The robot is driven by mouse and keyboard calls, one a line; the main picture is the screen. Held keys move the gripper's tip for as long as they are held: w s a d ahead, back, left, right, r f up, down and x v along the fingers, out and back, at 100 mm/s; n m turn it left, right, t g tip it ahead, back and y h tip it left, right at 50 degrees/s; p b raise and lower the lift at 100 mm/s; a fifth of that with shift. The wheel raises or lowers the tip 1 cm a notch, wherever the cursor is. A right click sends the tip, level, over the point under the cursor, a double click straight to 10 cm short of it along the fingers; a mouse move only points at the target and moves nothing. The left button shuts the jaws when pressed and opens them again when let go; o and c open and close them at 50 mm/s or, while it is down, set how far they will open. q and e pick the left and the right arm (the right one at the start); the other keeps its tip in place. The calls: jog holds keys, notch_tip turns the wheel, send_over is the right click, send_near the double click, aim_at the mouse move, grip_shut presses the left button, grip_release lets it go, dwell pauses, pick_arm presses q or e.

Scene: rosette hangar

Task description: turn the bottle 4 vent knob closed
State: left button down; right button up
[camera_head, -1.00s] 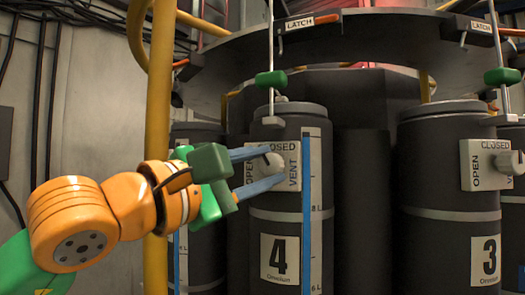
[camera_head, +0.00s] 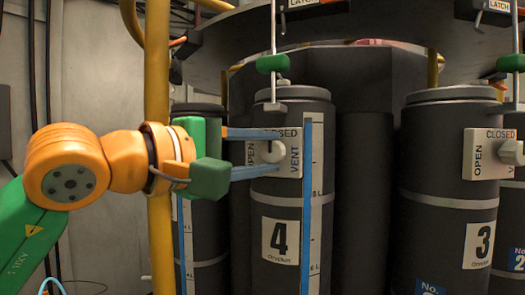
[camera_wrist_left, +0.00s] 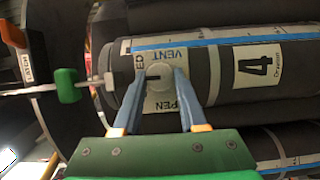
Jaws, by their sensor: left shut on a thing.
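Bottle 4 (camera_head: 280,215) is a dark upright cylinder with a white number 4 label. Its pale round vent knob (camera_head: 271,152) sits on a white plate (camera_head: 291,170) marked OPEN, CLOSED and VENT. A dark mark on the knob points up toward CLOSED. My left gripper (camera_head: 272,153) reaches in from the left, shut on the knob, with one blue finger above and one below. The wrist view shows the fingers (camera_wrist_left: 163,85) on either side of the knob (camera_wrist_left: 160,78), the mark pointing toward the partly hidden CLOSED lettering. My right gripper is not in view.
Bottle 3 (camera_head: 450,215) with its own vent knob stands to the right. A yellow post (camera_head: 158,100) rises behind my left wrist. A green-handled latch rod (camera_head: 272,64) hangs above bottle 4, below a dark curved frame (camera_head: 350,22).

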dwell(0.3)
pick_arm(q)
jog(key=shift+c, duration=2.2)
grip_release()
jog(key=shift+f+b+v, duration=0.15)
jog(key=shift+b+v, duration=0.4)
jog(key=shift+v, duration=0.05)
jog(key=shift+f+b+v, duration=0.15)
jog(key=shift+b+v, duration=0.4)
jog(key=shift+v, duration=0.05)
jog(key=v, duration=0.1)
jog(key=b+v, duration=0.1)
jog(key=v, duration=0.2)
jog(key=shift+s+a+r, duration=0.25)
jog(key=shift+s+r, duration=0.05)
jog(key=shift+r, duration=0.1)
jog(key=shift+w+d, duration=0.1)
